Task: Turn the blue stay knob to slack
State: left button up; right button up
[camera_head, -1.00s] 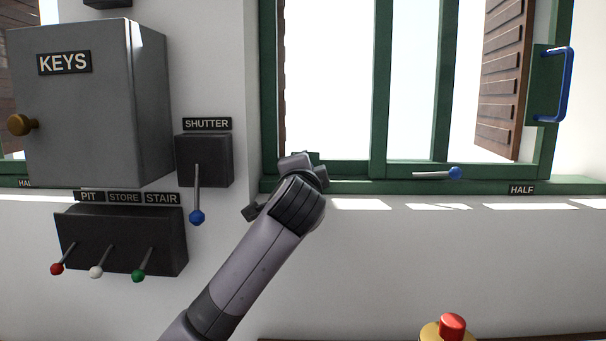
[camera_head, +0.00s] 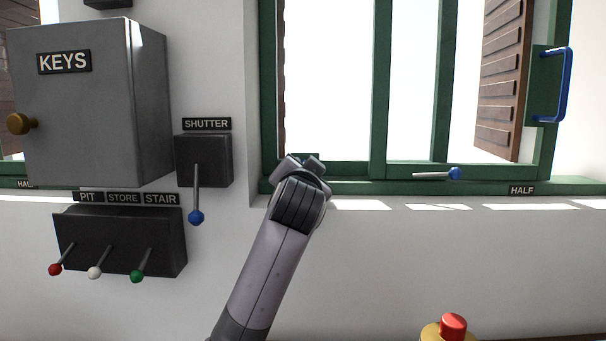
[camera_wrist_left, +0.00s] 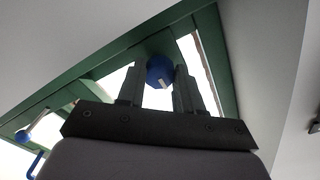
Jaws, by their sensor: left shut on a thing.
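The blue stay knob (camera_wrist_left: 159,70), with a pale mark on its face, sits between the two dark fingers of my left gripper (camera_wrist_left: 160,88) in the left wrist view. The fingers are shut on it from both sides. In the head view my left gripper (camera_head: 306,160) is at the lower left corner of the green window frame, and my own wrist hides the knob there. My right gripper is in neither view now.
A SHUTTER lever box (camera_head: 204,160) and a three-lever box (camera_head: 120,241) are left of my arm. A red button (camera_head: 453,326) stands low at right.

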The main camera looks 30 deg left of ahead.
pick_arm(q)
jog(key=shift+f, duration=0.1)
dwell(0.3)
jog(key=o, duration=1)
jog(key=shift+o, duration=0.2)
jog(key=shift+s, duration=0.1)
jog(key=b+v, duration=0.1)
jog(key=v, duration=0.6)
jog(key=shift+b, duration=0.3)
jog(key=shift+d, duration=0.1)
jog(key=shift+s, duration=0.1)
